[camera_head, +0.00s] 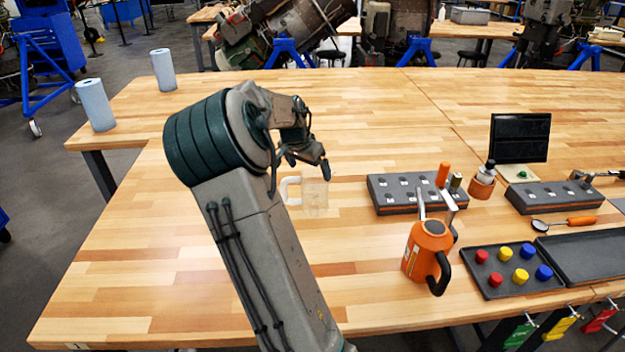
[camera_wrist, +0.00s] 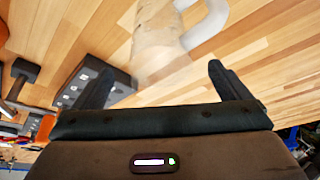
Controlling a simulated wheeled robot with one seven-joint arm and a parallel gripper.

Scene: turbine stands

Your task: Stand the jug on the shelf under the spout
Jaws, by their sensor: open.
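The jug (camera_head: 316,196) is see-through with a white handle on its left side and stands upright on the wooden bench. My gripper (camera_head: 308,166) is just above and behind it in the head view, open and empty. In the wrist view the jug (camera_wrist: 157,42) lies ahead, between the lines of the two spread fingers, with its pale handle (camera_wrist: 212,22) to the upper right. I see no contact between fingers and jug. I cannot make out a spout or a shelf under one in either view.
Right of the jug are a grey socket block (camera_head: 405,192), an orange tool with a black handle (camera_head: 428,250), and a tray (camera_head: 505,270) of coloured knobs. A small dark screen (camera_head: 520,138) stands farther back. Two paper rolls stand at the left edge.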

